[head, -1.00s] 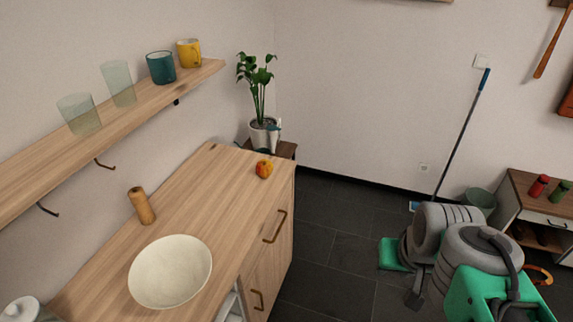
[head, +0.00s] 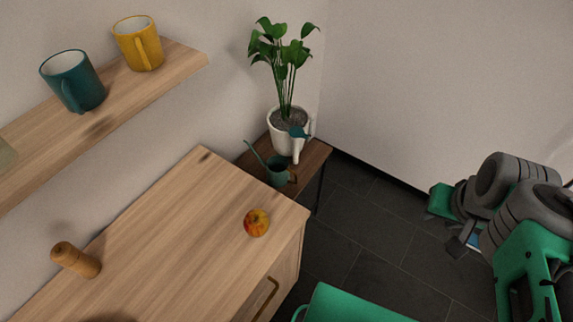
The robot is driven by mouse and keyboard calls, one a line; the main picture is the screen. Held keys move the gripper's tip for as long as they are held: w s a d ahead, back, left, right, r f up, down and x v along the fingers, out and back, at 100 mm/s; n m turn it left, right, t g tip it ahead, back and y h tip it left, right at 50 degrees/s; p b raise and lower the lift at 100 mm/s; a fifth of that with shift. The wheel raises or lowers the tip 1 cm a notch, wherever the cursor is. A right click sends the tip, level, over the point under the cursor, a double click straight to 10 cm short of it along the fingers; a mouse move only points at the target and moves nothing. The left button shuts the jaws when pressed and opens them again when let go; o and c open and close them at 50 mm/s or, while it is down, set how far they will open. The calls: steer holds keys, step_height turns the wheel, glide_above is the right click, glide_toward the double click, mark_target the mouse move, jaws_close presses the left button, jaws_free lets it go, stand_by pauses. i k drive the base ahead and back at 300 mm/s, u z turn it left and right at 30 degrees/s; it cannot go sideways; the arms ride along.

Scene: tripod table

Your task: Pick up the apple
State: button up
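A red and yellow apple (head: 256,223) sits on the wooden counter top (head: 185,215), close to its far right corner. Nothing touches it and it is in plain view. My arm is at the right side of the head view, over the floor and well apart from the apple. My gripper (head: 462,240) appears at the left end of the folded arm, small and partly hidden. I cannot tell whether its fingers are open or shut.
A wooden grinder (head: 75,260) stands at the counter's left. A shelf (head: 190,58) above holds a teal mug (head: 73,80) and a yellow mug (head: 138,43). Behind the counter, a small dark table (head: 314,160) bears a potted plant (head: 288,125) and a green watering can (head: 277,172).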

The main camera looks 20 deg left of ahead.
mark_target(256, 223)
steer(key=i, duration=2)
steer(key=u, duration=5.95)
steer(key=i, duration=0.5)
